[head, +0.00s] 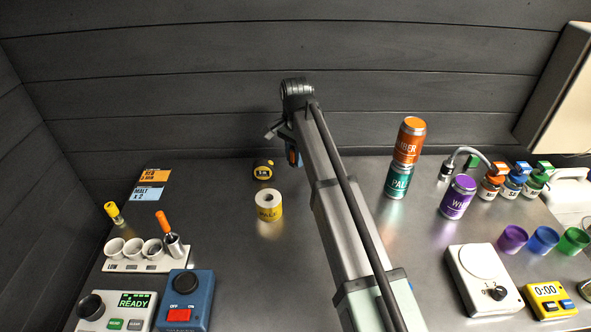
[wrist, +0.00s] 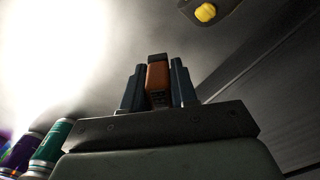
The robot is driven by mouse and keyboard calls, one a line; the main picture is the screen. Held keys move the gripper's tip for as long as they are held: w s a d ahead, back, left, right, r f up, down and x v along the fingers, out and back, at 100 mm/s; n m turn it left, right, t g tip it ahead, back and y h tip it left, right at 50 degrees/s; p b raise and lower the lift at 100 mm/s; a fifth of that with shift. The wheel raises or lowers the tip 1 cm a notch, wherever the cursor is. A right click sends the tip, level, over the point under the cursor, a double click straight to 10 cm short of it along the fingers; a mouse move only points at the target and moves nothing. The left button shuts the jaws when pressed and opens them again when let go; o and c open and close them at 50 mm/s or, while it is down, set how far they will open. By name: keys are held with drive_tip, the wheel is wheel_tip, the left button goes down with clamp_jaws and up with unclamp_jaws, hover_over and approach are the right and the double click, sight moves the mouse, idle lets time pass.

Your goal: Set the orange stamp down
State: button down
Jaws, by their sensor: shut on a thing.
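My gripper (wrist: 158,88) is shut on the orange stamp (wrist: 158,76), which stands out between the two dark fingers in the wrist view. In the head view my gripper (head: 286,140) is at the far side of the table, before the back wall. My arm hides part of it there. A little of the orange stamp (head: 292,157) shows below it. I cannot tell whether the stamp touches the table.
To the right, an orange can (head: 409,140) is stacked on a teal can (head: 398,182), beside a purple can (head: 457,197). The table (head: 225,225) is clear around the roll.

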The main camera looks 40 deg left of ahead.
sight(295, 177)
drive_tip(key=shift+f, duration=2.55)
drive_tip(key=c, duration=0.9)
unclamp_jaws()
drive_tip(key=shift+f, duration=0.1)
wheel_tip(295, 177, up, 12)
drive_tip(key=shift+r, duration=0.15)
